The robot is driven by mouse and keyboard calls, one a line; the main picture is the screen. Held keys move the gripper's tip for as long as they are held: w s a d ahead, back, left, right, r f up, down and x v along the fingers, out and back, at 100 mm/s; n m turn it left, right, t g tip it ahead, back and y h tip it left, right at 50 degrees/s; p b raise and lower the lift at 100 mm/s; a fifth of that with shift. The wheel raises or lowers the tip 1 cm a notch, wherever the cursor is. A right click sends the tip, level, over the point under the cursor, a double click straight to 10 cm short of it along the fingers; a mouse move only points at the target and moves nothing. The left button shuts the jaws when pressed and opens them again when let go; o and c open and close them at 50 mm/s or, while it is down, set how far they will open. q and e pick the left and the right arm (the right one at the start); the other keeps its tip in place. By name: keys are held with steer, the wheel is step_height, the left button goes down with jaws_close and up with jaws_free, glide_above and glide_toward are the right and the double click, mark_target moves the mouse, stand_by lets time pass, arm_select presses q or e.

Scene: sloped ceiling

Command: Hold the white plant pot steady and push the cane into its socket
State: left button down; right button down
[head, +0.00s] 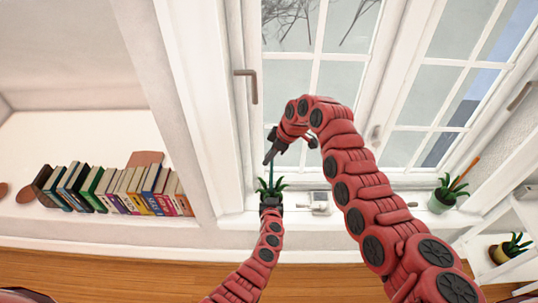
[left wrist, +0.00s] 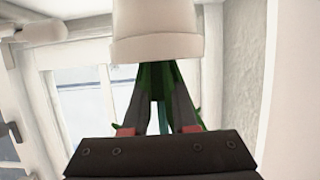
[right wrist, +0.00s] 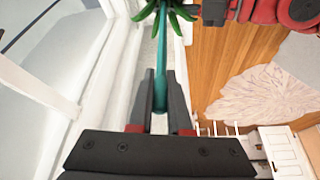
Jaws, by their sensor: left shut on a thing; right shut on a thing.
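The white plant pot (left wrist: 155,22) fills the top of the left wrist view, upside down there, with green leaves (left wrist: 157,80) at its rim. In the head view the leaves (head: 280,185) show on the window sill; the pot is mostly hidden by my left gripper (head: 271,199). My left gripper (left wrist: 158,82) is shut at the pot's rim. The teal cane (right wrist: 161,50) runs into the leaves in the right wrist view, and its end and the socket are hidden. My right gripper (right wrist: 160,85), above the plant in the head view (head: 268,160), is shut on the cane.
A small white object (head: 319,202) sits on the sill just right of the plant. A green pot (head: 440,201) with an orange stick stands farther right, and another potted plant (head: 500,253) sits lower right. Books (head: 115,188) line the left shelf. The window (head: 290,75) rises behind.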

steer(key=shift+f, duration=1.3)
steer(key=c, duration=0.8)
jaws_free()
steer(key=v, duration=1.2)
